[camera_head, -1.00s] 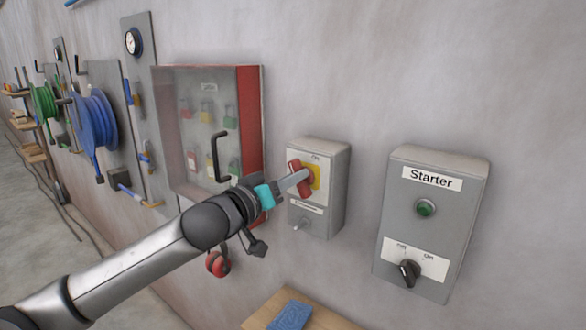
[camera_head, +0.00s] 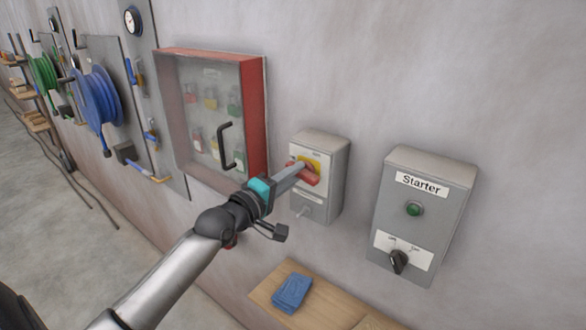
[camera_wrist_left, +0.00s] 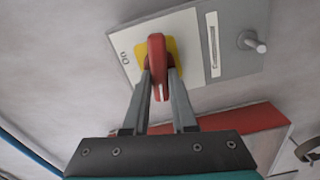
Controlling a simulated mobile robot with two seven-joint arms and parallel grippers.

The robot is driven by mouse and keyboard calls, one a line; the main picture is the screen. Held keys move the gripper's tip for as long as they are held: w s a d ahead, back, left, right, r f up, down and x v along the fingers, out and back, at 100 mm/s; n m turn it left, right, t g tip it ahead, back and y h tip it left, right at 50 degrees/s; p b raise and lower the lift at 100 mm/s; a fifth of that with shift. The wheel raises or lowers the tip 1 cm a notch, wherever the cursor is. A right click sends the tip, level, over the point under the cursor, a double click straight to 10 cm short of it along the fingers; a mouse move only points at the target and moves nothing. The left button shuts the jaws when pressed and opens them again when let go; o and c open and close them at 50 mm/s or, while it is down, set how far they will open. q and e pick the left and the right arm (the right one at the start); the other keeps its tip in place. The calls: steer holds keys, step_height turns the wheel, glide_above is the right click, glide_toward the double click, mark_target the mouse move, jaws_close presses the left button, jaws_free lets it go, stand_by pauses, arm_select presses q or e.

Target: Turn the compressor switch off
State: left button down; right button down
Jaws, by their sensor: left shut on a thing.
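The compressor switch is a red rotary handle (camera_head: 310,179) on a yellow plate (camera_head: 314,160), on the front of a grey wall box (camera_head: 332,185). My left gripper (camera_head: 299,170) is at the handle, with its fingers closed on it. In the left wrist view the red handle (camera_wrist_left: 157,52) sits between the two grey fingers of the left gripper (camera_wrist_left: 160,75), over the yellow plate (camera_wrist_left: 172,50). An "On" mark shows beside the plate. The fingers hide part of the handle in the head view. My right gripper is not in view.
A grey Starter box (camera_head: 425,215) with a green button and black knob is to the right. A red-framed padlock cabinet (camera_head: 258,110) with a black handle is to the left. A small lever (camera_head: 303,212) protrudes under the switch. A wooden shelf (camera_head: 345,316) holds a blue cloth (camera_head: 291,291).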

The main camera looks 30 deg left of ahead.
arm_select(q)
steer(key=shift+n, duration=1.1)
steer(key=c, duration=0.8)
jaws_free()
steer(key=shift+c, duration=0.2)
steer(key=shift+o, duration=0.6)
steer(key=shift+f, duration=0.1)
steer(key=shift+w, duration=0.15)
